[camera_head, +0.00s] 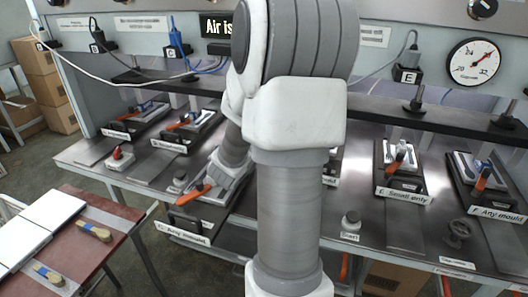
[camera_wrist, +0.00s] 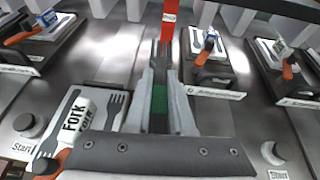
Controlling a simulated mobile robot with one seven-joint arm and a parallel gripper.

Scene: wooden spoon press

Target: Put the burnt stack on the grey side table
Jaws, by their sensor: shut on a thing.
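My gripper (camera_wrist: 160,48) is shut in the wrist view, its two pale fingers close together over the press bench. What lies between them is dark and narrow, with a green patch behind, and I cannot make it out. A red upright piece (camera_wrist: 168,20) with a white label shows just beyond the fingertips; I cannot tell whether they touch it. In the head view my arm covers the middle of the bench, and my gripper's tips cannot be made out. I cannot identify a burnt stack or a grey side table for certain.
A mould marked Fork (camera_wrist: 80,122) lies left of my fingers. More moulds with orange handles, such as the Small only one (camera_head: 400,165), line the bench. A Start button (camera_head: 350,222) stands at its front. A reddish-brown table (camera_head: 85,255) with white blocks is at lower left.

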